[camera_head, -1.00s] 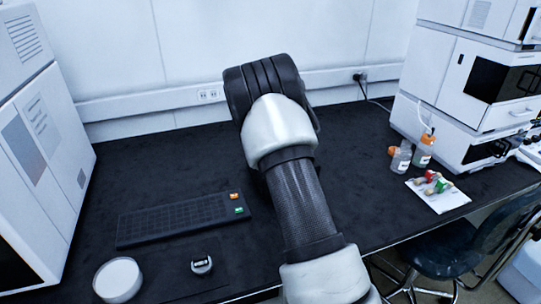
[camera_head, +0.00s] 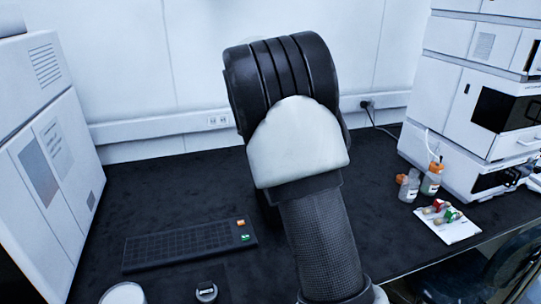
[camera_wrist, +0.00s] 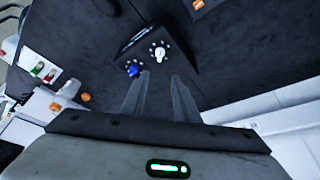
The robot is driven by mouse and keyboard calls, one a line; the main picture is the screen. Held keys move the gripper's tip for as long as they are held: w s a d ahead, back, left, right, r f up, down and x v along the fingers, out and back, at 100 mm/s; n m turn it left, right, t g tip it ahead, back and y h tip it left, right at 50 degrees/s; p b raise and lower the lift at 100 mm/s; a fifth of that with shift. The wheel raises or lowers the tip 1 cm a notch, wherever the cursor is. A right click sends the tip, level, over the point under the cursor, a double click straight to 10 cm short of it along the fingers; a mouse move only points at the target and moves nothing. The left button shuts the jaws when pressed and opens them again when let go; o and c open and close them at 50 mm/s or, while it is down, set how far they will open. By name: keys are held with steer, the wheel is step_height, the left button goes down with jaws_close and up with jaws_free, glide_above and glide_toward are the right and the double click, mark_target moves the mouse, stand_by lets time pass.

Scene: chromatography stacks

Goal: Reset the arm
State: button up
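My arm rises through the middle of the head view, and its black and white joint hides my gripper there. In the wrist view my gripper (camera_wrist: 161,76) points over the dark bench with its two grey fingers apart. I see nothing held between them. Just beyond the fingertips is a small dark box (camera_wrist: 148,42) with one white knob and one blue knob. I cannot tell whether the fingers touch it.
A black keyboard-like panel (camera_head: 185,246) lies on the bench (camera_head: 130,200) at left. A white instrument (camera_head: 55,160) stands left, a stacked one (camera_head: 455,105) right. Bottles (camera_head: 431,180) and a white card with coloured vials (camera_head: 455,230) are at right. The back wall (camera_head: 120,60) is close.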

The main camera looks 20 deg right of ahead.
steer(key=shift+r, duration=0.1)
steer(key=s+a+r+n+t+y+p, duration=0.1)
steer(key=s+a+r+n+p, duration=0.15)
steer(key=s+r, duration=0.6)
steer(key=s+a+r+n+y+p, duration=0.2)
steer(key=s+r+p, duration=0.2)
steer(key=s+r, duration=0.5)
steer(key=s+a+n+p, duration=0.2)
steer(key=s, duration=0.8)
steer(key=s+a+n+t+p, duration=0.1)
steer(key=s+a+n+p, duration=0.1)
steer(key=s, duration=0.8)
steer(key=shift+p, duration=0.6)
steer(key=shift+d+r, duration=0.15)
